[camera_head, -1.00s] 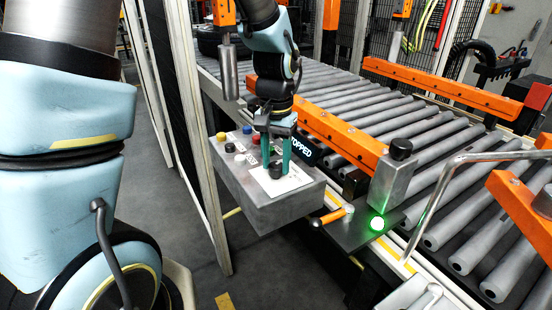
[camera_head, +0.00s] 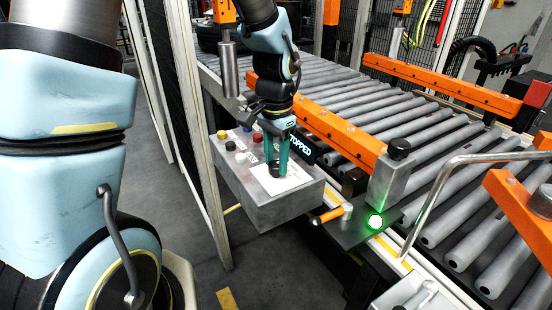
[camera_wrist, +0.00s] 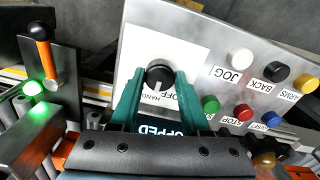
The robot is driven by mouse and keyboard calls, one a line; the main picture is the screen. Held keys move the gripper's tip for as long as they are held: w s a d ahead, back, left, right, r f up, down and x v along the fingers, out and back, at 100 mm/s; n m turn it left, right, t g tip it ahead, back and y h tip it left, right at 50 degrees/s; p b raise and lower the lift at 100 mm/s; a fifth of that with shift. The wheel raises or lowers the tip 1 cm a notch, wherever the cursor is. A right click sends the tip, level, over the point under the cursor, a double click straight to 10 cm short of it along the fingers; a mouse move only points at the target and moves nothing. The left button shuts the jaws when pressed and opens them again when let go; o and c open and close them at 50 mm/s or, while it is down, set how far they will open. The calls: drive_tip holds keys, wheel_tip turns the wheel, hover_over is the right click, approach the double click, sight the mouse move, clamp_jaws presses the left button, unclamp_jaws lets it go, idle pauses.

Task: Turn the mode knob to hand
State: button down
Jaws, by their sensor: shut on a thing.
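The mode knob (camera_head: 274,168) is a round black knob on a white plate on top of the grey control box (camera_head: 270,212). In the wrist view the knob (camera_wrist: 160,72) stands between the two teal fingers of my gripper (camera_wrist: 159,84), which are shut on it. The words HAND and OFF are readable upside down on the white plate (camera_wrist: 190,45) beside the knob. A pale pointer line shows near the knob's lower edge; its exact setting is hard to tell. In the head view my gripper (camera_head: 277,160) points down onto the knob.
Several coloured buttons, including a red button (camera_wrist: 243,112), sit beside the white plate. A sign ending in "TOPPED" (camera_head: 301,147) stands behind the box. An orange-handled lever (camera_head: 330,215) and a lit green lamp (camera_head: 375,221) are to its right. The roller conveyor (camera_head: 430,140) lies beyond.

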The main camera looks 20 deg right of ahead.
sight(276, 164)
drive_tip(key=shift+c, duration=1.9)
unclamp_jaws()
wheel_tip(276, 164, up, 11)
drive_tip(key=b, duration=0.1)
drive_tip(key=shift+f, duration=0.1)
drive_tip(key=a+f+n, duration=0.2)
drive_tip(key=a+n, duration=0.2)
drive_tip(key=a, duration=0.4)
drive_tip(key=a+f+n+t, duration=0.1)
drive_tip(key=a+f+n, duration=0.2)
drive_tip(key=a, duration=0.6)
drive_tip(key=w+a+f+n, duration=0.1)
drive_tip(key=a+f+n, duration=0.1)
drive_tip(key=a+n, duration=0.3)
drive_tip(key=a, duration=0.3)
drive_tip(key=shift+a+f+t, duration=0.15)
drive_tip(key=shift+f+t, duration=0.15)
